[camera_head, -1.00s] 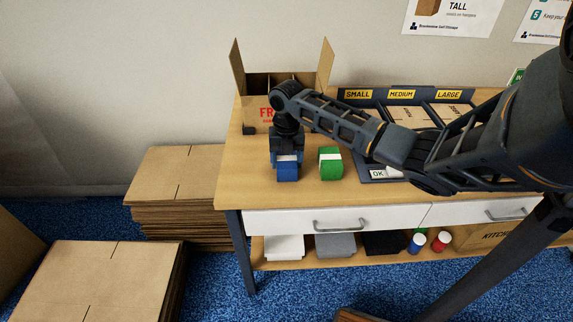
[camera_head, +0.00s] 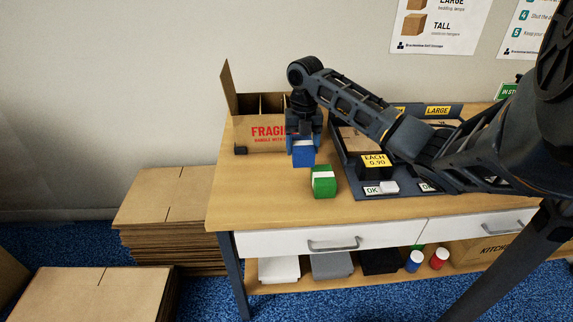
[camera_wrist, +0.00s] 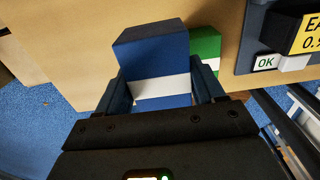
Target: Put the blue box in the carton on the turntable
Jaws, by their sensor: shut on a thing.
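The blue box (camera_head: 303,155) with a white band is between the fingers of my gripper (camera_head: 304,140), which is shut on it. It is held above the bench top, behind the green box in the head view. In the wrist view the blue box (camera_wrist: 155,60) sits between the two fingers (camera_wrist: 162,92). The open carton (camera_head: 262,132), marked FRAGILE in red, stands at the back left of the bench with flaps up and dividers inside. It is just left of my gripper, which hides its right side. The turntable under it cannot be made out.
A green box (camera_head: 324,182) with a white band stands on the bench in front of the blue box. A dark tray (camera_head: 350,185) with a price sign (camera_head: 374,161) lies to the right. Flat cardboard stacks (camera_head: 165,200) stand left of the bench. The bench's front left is clear.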

